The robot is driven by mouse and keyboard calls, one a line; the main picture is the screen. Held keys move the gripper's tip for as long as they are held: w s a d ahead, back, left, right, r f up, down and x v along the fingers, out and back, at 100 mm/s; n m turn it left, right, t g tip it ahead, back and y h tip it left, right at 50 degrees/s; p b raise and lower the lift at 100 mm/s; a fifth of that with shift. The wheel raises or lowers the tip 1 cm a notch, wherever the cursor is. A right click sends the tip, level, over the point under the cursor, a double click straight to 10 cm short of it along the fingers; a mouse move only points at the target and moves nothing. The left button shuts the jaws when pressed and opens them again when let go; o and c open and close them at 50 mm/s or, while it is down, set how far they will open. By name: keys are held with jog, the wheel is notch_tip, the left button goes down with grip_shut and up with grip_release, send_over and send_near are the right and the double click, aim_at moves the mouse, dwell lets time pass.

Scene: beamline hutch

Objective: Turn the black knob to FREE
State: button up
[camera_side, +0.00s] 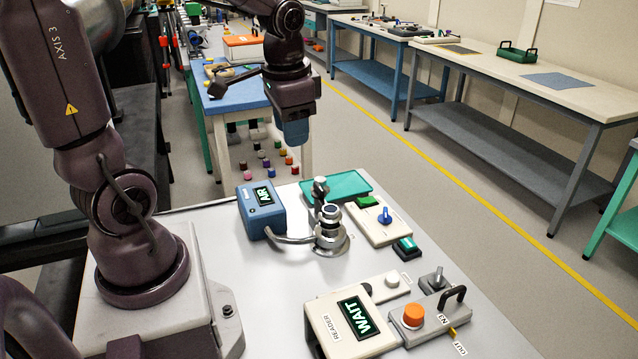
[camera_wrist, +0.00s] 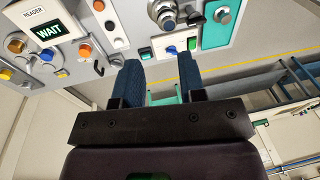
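A metal post fixture (camera_side: 331,234) with dark rings and a curved chrome lever (camera_side: 283,237) stands on the grey table; it also shows at the top of the wrist view (camera_wrist: 166,14). A small dark knob (camera_wrist: 195,19) sits right beside it in the wrist view. I cannot tell for sure which part is the task's black knob, and no FREE label is readable. My gripper (camera_side: 292,138) hangs high behind the fixture, apart from everything. In the wrist view its two blue fingers (camera_wrist: 158,62) are wide apart with nothing held between them.
Around the fixture are a blue AIR display box (camera_side: 261,212), a teal tray (camera_side: 337,187) and a cream panel with a blue knob (camera_side: 384,215). The READER box (camera_side: 349,322) and an orange-button box (camera_side: 413,314) stand in front. Table between lever and READER is clear.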

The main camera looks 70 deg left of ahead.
jog(key=w+a+f+m+g+h, duration=0.1)
jog(key=w+a+f+m+g, duration=0.1)
jog(key=w+a+f+m, duration=0.45)
jog(key=m+t, duration=0.1)
jog(key=m, duration=1.1)
send_near(319, 186)
jog(key=shift+n, duration=0.25)
jog(key=f, duration=0.9)
jog(key=shift+a, duration=0.2)
grip_shut()
